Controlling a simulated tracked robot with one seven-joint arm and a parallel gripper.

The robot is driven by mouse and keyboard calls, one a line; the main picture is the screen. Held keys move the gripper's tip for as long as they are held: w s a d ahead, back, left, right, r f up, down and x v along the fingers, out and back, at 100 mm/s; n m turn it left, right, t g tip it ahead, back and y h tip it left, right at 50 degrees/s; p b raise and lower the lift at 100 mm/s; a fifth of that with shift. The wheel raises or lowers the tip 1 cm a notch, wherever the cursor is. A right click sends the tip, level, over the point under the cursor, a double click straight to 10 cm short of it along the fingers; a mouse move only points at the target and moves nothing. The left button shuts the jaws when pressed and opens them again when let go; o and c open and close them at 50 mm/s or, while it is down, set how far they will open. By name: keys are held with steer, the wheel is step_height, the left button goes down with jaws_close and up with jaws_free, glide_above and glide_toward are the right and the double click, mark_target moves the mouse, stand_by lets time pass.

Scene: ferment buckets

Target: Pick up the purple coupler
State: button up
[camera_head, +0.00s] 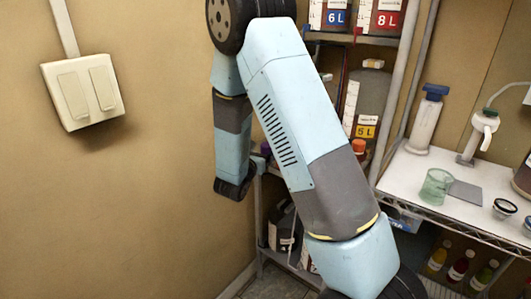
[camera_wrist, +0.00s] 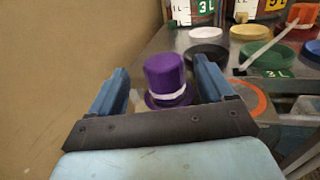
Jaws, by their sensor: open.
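The purple coupler (camera_wrist: 165,75) stands upright on a metal shelf in the wrist view, with a white band around it above a wider purple base. My gripper (camera_wrist: 161,88) is open, with one blue finger to the left of the coupler and one to the right. Gaps show between the coupler and both fingers, and nothing is held. The lowest part of the coupler is hidden behind my gripper's dark palm edge. In the head view my arm covers much of the shelf rack, and I cannot make out the fingers there.
Several lids lie on the shelf right of the coupler, including a black one (camera_wrist: 206,52) and a green one (camera_wrist: 268,57). Marked buckets (camera_wrist: 193,12) stand behind. A wall is close on the left. A white counter (camera_head: 420,178) holds a glass (camera_head: 436,186).

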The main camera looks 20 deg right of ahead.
mark_target(264, 149)
steer(key=x, duration=0.4)
steer(key=shift+d+f, duration=0.15)
steer(key=shift+d, duration=0.15)
steer(key=shift+c, duration=0.2)
steer(key=c, duration=1)
steer(key=shift+c, duration=0.5)
